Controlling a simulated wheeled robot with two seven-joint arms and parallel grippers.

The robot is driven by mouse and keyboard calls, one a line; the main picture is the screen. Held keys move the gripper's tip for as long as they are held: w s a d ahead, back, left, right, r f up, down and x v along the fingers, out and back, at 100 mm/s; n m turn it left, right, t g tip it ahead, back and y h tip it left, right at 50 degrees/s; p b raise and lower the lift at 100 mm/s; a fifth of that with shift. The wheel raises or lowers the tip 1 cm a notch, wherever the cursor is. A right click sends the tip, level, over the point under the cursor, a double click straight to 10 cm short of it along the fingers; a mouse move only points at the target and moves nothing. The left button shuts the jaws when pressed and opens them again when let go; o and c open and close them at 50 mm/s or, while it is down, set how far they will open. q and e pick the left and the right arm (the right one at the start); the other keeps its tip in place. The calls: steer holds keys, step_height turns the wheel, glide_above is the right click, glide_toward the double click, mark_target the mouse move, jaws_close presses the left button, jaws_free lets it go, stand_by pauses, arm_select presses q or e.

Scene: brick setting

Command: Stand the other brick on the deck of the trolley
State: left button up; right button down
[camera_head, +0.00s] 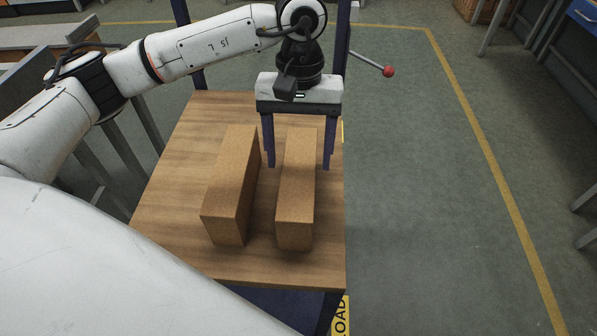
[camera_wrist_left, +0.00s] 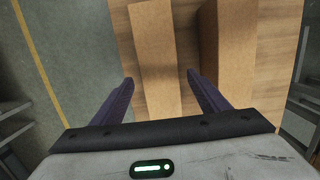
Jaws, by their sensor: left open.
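Two tan bricks lie side by side on the wooden deck (camera_head: 170,200) of the trolley, a gap between them. The right brick (camera_head: 296,190) is under my left gripper (camera_head: 300,165), whose open fingers come down on either side of its far part. The left brick (camera_head: 231,185) lies just left of the gripper. In the left wrist view, my left gripper (camera_wrist_left: 160,95) shows open around the end of one brick (camera_wrist_left: 157,60), and the other brick (camera_wrist_left: 222,50) lies to the right. I cannot tell whether the fingers touch the brick. My right gripper is not in view.
A lever with a red knob (camera_head: 388,71) sticks out from the trolley's far right side. Benches stand at the left and upper right. Floor to the right is clear, with a yellow line (camera_head: 490,180). The deck has bare room at its left and near edges.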

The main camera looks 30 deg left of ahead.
arm_select(q)
steer(key=shift+w+a+r, duration=0.1)
steer(key=shift+r, duration=0.9)
steer(key=shift+w+a+r, duration=0.1)
steer(key=shift+r, duration=0.9)
steer(key=shift+d, duration=0.1)
